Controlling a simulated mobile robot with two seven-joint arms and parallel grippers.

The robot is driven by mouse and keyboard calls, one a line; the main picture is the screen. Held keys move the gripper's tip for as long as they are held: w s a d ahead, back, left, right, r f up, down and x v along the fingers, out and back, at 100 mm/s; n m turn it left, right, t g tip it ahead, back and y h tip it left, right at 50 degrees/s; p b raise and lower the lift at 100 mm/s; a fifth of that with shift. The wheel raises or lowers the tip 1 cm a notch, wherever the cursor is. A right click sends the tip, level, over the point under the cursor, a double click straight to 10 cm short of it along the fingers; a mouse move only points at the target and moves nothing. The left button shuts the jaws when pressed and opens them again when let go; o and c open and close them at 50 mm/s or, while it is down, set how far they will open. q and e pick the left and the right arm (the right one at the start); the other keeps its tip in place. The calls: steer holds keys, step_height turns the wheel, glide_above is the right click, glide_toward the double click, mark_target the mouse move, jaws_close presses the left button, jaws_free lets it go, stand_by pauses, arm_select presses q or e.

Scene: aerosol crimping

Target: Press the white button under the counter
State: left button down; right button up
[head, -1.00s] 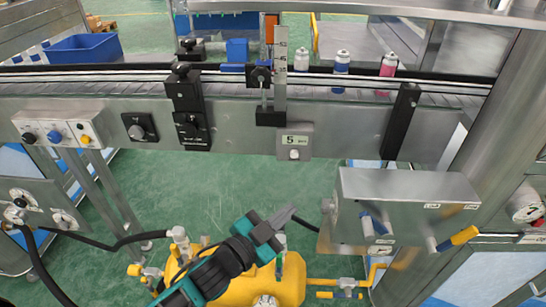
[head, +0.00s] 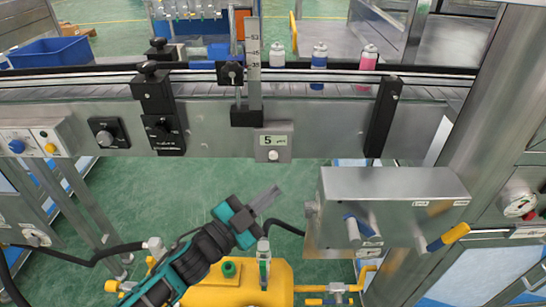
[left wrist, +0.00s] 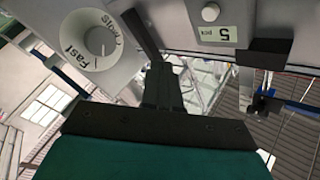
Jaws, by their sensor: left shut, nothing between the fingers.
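The white button (head: 272,155) sits on a small grey panel below a display reading "5 pcs", on the front of the metal counter (head: 330,125). It also shows in the left wrist view (left wrist: 210,12), near the top edge. My left gripper (head: 270,193) is shut and empty. In the head view its tips appear just below the button panel, with a gap between them. In the left wrist view the fingers (left wrist: 136,30) point up, left of the button and apart from it. My right gripper is not in view.
A metal box with blue and yellow handles (head: 390,210) is right of my gripper. A yellow tank (head: 240,285) stands below. Three cans, including a pink one (head: 368,65), stand on the conveyor. A "Slow/Fast" dial (left wrist: 90,38) is left of the fingers.

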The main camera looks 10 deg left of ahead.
mark_target(273, 155)
arm_select(q)
steer(key=w+a+b, duration=0.1)
steer(key=w+b, duration=0.1)
steer(key=w, duration=0.5)
steer(key=shift+w+a, duration=0.3)
steer(key=shift+w, duration=0.05)
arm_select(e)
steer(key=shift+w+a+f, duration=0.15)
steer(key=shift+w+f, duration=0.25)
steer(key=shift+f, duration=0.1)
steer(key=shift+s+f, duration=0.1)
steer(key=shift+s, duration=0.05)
arm_select(q)
steer(key=shift+w, duration=0.15)
stand_by(1.0)
steer(key=shift+w+a, duration=0.1)
steer(key=shift+w, duration=0.15)
steer(key=shift+w+a, duration=0.1)
steer(key=shift+w, duration=0.35)
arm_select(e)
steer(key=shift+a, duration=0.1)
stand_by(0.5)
arm_select(q)
steer(key=shift+s+d+p, duration=0.2)
steer(key=shift+s+p, duration=0.25)
steer(key=shift+s, duration=0.4)
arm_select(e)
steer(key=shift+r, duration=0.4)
